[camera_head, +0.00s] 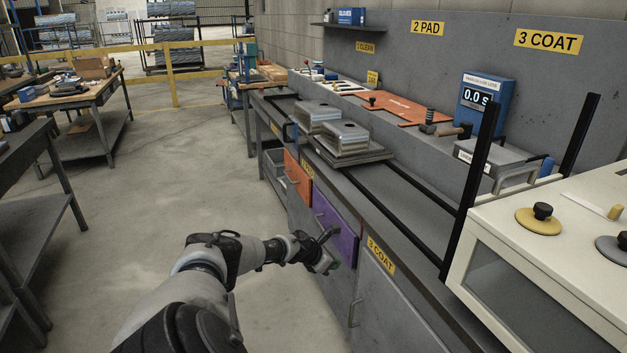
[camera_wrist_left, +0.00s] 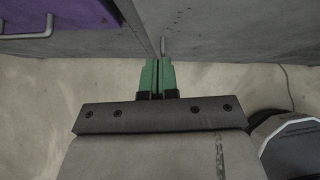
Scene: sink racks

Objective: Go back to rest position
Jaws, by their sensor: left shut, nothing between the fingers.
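My left gripper (camera_head: 328,262) is at the front of the bench cabinets in the head view, near the purple drawer front (camera_head: 336,226). In the left wrist view its green fingertips (camera_wrist_left: 157,76) are together with nothing between them. They point at the grey cabinet front (camera_wrist_left: 220,25), close to a vertical seam and a small metal handle. Whether they touch it I cannot tell. The purple drawer (camera_wrist_left: 60,14) with its metal handle is at upper left in that view. My right gripper is not in view.
An orange drawer front (camera_head: 297,178) is left of the purple one. A grey cabinet door (camera_head: 385,305) is to the right. Stacked metal plates (camera_head: 340,140) sit on the bench. A cream cabinet (camera_head: 540,270) stands at far right. The concrete floor (camera_head: 170,180) to the left is clear.

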